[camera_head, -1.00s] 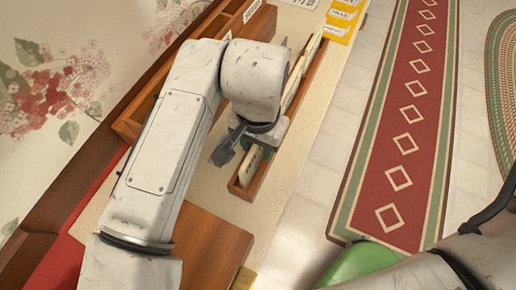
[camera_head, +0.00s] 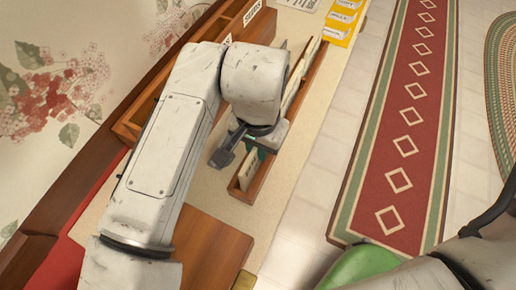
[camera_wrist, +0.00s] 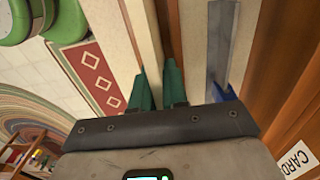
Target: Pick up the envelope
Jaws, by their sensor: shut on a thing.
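A cream envelope (camera_head: 249,169) stands on edge in the near end of a long, narrow wooden rack (camera_head: 262,181) on the counter. More cream envelopes (camera_head: 293,80) stand further along the rack. My gripper (camera_wrist: 159,86) is down at the rack, and its green fingertips are close together in the wrist view. It is shut on an envelope; the held part is thin and mostly hidden between the fingers. My arm and wrist cover much of the rack's middle in the head view. I cannot tell whether the held envelope is clear of the rack.
A wooden organizer (camera_head: 240,22) with labelled compartments stands along the wall. Yellow card holders (camera_head: 342,22) lie at the far end of the counter. A brown wooden panel (camera_head: 205,250) is at the near end. The floor with a red runner (camera_head: 402,130) is on the right.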

